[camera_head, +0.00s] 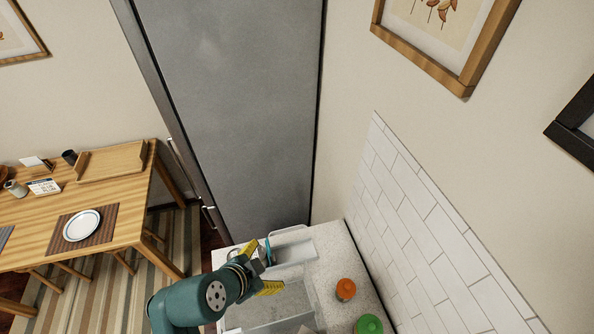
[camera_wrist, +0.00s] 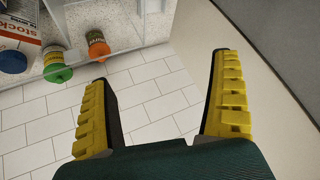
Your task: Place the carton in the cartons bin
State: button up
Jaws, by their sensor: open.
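A box-shaped pack (camera_wrist: 22,18) printed "stock", orange and white, shows at the top left edge of the wrist view, partly cut off; it looks like a carton. I cannot make it out in the head view. My gripper (camera_head: 262,268) is open and above the pale bins on the counter. In the wrist view my gripper (camera_wrist: 165,72) has its yellow fingers wide apart with nothing between them. The pack is well away from the fingers. A pale bin (camera_head: 296,250) stands at the counter's far end; I cannot read any label on it.
An orange-lidded jar (camera_head: 345,289) and a green-lidded jar (camera_head: 369,325) stand on the counter by the tiled wall (camera_head: 430,235). A blue lid (camera_wrist: 12,62) shows near the pack. A tall grey fridge (camera_head: 235,100) is behind. A wooden table (camera_head: 120,225) is at left.

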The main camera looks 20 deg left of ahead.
jog(key=w+d+r+n+t+y, duration=0.1)
jog(key=w+d+r+t, duration=0.25)
jog(key=r, duration=0.45)
jog(key=w+d+r+n+t+y, duration=0.1)
jog(key=w+d+r+t, duration=0.1)
jog(key=w+d+r, duration=0.45)
jog(key=s+d+r+n+t, duration=0.1)
jog(key=s+d+r+t, duration=0.2)
jog(key=r, duration=0.6)
jog(key=s+d+r+n+t+h, duration=0.1)
jog(key=s+d+r+n+t, duration=0.1)
jog(key=d+r, duration=0.5)
jog(key=s+d+r+n+t, duration=0.1)
jog(key=s+d+r+t, duration=0.3)
jog(key=r, duration=0.7)
jog(key=shift+s+d+r, duration=0.2)
jog(key=shift+d+r, duration=0.15)
jog(key=shift+d, duration=0.6)
